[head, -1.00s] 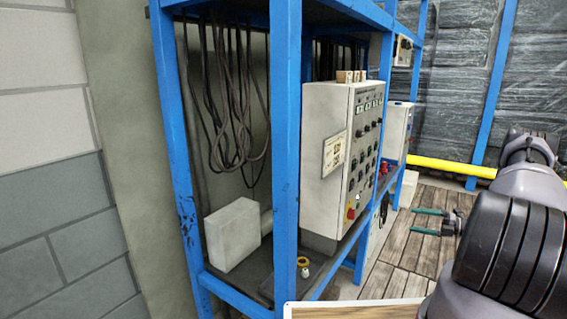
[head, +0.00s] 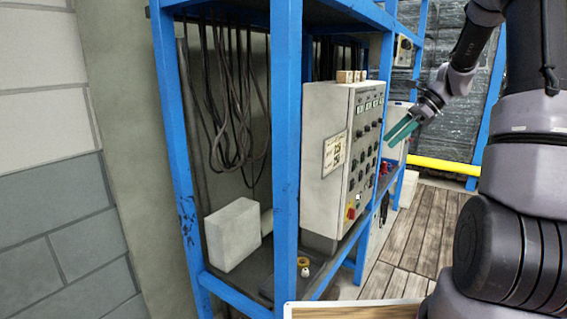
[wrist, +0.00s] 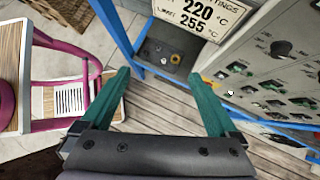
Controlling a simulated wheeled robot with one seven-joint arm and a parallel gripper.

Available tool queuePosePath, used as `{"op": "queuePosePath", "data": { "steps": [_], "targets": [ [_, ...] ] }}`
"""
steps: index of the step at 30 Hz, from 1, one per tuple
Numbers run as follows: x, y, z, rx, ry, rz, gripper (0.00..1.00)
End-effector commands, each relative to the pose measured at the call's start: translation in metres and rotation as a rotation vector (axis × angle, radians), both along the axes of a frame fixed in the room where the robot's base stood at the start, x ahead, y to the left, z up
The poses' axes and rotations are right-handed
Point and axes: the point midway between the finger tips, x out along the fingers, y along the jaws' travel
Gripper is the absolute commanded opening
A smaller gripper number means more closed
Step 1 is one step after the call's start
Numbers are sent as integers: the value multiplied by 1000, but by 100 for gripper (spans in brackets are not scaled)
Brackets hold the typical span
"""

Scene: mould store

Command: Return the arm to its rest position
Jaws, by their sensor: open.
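My gripper (head: 402,132) has green fingers and is raised in front of the control panel in the head view. It also shows in the wrist view (wrist: 165,95), where its two fingers are spread apart with nothing between them. The arm rises on the right side of the head view and bends over toward the shelving. The control panel (head: 327,160) is a pale box with rows of dark knobs and a red button. I cannot tell the exact gap between the fingers and the panel.
A blue shelving frame (head: 286,120) holds the panel, hanging dark cables (head: 228,100) and a white block (head: 232,234). A yellow rail (head: 440,165) runs behind the plank floor (head: 425,220). A pink-framed cart (wrist: 62,55) shows in the wrist view.

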Motion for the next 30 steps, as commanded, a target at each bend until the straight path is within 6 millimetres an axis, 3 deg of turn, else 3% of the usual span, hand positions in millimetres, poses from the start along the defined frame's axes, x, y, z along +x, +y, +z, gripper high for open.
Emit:
{"op": "queuePosePath", "data": {
  "steps": [1, 6, 13, 22, 27, 30],
  "targets": [
    [-14, 12, 19, -54, -64, 63, 95],
    [-62, 39, 61, -228, -264, 279, 95],
    [-132, 65, 103, -460, -531, 568, 95],
    [-218, 79, 127, -756, -860, 923, 95],
    [-247, 80, 129, -871, -978, 1050, 95],
    [-254, 79, 129, -906, -1011, 1086, 95]
  ]
}}
